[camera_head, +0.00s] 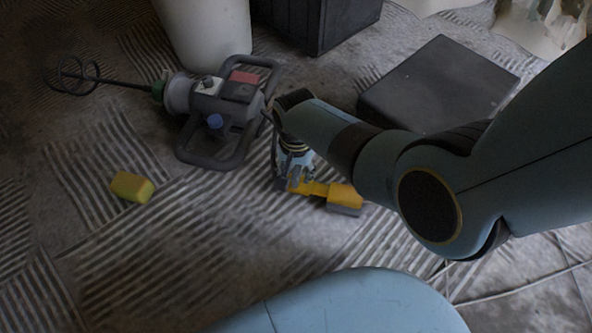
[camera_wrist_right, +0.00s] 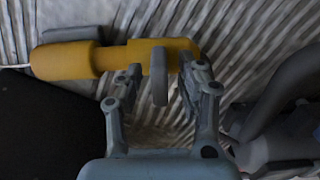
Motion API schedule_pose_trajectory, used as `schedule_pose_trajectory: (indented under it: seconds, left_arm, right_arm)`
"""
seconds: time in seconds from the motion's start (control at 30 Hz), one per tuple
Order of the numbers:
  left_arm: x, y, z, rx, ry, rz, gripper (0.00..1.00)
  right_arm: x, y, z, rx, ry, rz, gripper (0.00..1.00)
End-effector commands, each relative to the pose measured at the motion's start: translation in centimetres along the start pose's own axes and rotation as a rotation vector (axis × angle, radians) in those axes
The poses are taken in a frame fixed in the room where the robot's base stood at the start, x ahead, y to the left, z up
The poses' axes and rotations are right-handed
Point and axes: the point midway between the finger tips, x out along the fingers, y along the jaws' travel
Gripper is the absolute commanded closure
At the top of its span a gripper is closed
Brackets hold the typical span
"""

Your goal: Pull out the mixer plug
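The grey mixer (camera_head: 222,100) lies on the floor left of my right gripper in the head view; part of it shows at the lower right of the wrist view (camera_wrist_right: 285,145). A yellow plug connection with grey parts (camera_head: 343,195) lies on the floor below my right wrist. In the right wrist view the yellow plug connection (camera_wrist_right: 115,58) runs across the top. My right gripper (camera_wrist_right: 163,78) is open, its fingers on either side of a grey tab at the yellow body, with gaps visible. Whether plug and socket are fully joined I cannot tell. My left gripper is out of view.
A yellow sponge (camera_head: 131,187) lies left on the ridged floor. A white bucket (camera_head: 207,35) and a dark crate (camera_head: 318,22) stand behind. A dark flat box (camera_head: 437,85) lies behind my right arm. A pale cable (camera_head: 520,290) crosses the floor at right.

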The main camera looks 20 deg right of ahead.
Motion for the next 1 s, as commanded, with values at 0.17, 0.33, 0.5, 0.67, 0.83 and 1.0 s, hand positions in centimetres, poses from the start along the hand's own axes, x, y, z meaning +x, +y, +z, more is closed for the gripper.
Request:
schedule_pose_trajectory:
  seconds: [0.17,0.33,0.5,0.67,0.83,1.0]
  left_arm:
    - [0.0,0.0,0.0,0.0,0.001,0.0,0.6]
    - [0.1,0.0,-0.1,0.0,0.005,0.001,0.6]
    - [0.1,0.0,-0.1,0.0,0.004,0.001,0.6]
    - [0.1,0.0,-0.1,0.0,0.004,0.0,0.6]
    - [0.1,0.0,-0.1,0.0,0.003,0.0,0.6]
    - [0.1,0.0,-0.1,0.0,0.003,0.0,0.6]
  right_arm:
    - [0.0,0.0,0.0,0.0,0.0,0.0,0.62]
    - [-0.7,-0.1,0.0,0.0,0.001,-0.001,0.62]
    - [-2.9,-0.1,0.0,0.0,0.002,-0.003,0.62]
    - [-5.4,-0.1,0.0,0.001,0.002,-0.002,0.62]
    - [-7.1,-0.1,0.0,0.0,0.001,-0.001,0.62]
    - [-7.5,0.0,0.0,0.0,0.0,0.0,0.62]
